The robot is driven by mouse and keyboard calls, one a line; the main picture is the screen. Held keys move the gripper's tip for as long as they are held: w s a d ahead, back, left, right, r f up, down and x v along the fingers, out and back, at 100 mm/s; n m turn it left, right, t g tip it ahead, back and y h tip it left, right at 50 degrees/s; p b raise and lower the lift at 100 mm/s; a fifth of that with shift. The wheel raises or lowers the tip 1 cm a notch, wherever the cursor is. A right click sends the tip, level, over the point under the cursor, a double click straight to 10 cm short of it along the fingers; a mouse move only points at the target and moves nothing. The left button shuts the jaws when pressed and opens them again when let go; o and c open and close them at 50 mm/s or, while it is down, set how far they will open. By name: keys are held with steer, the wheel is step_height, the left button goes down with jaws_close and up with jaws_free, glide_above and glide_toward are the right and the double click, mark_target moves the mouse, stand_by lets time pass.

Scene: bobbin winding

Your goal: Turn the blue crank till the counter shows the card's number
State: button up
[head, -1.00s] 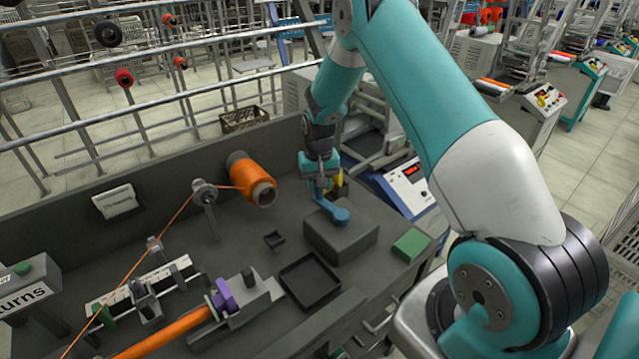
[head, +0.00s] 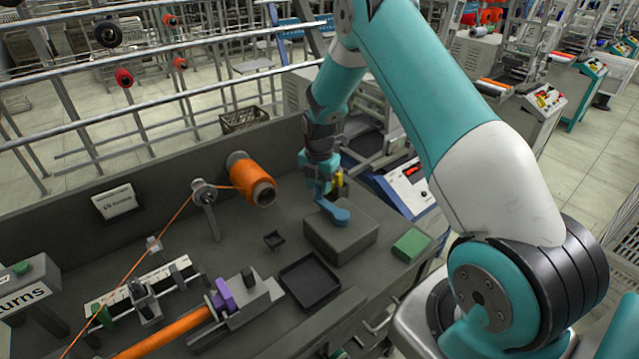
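The blue crank (head: 328,211) sits on top of a dark grey block on the bench, its arm slanting from the block up to the left. My gripper (head: 322,186) points down at the crank's far end, beside a small yellow part (head: 339,181). The fingertips are too small and hidden to tell if they are closed on the crank's handle. The counter box (head: 30,285), with "turns" lettering partly cut off, stands at the left edge; its number is not readable. A white card (head: 117,202) leans at the bench's back wall; its print is too small to read.
An orange thread bobbin (head: 252,180) feeds thread over a guide post (head: 205,196). An empty black tray (head: 310,282) and a green block (head: 411,245) lie near the crank's block. An orange roller (head: 165,335) and purple clamp (head: 223,295) are in front.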

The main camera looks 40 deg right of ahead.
steer(key=n, duration=0.2)
steer(key=shift+n, duration=0.3)
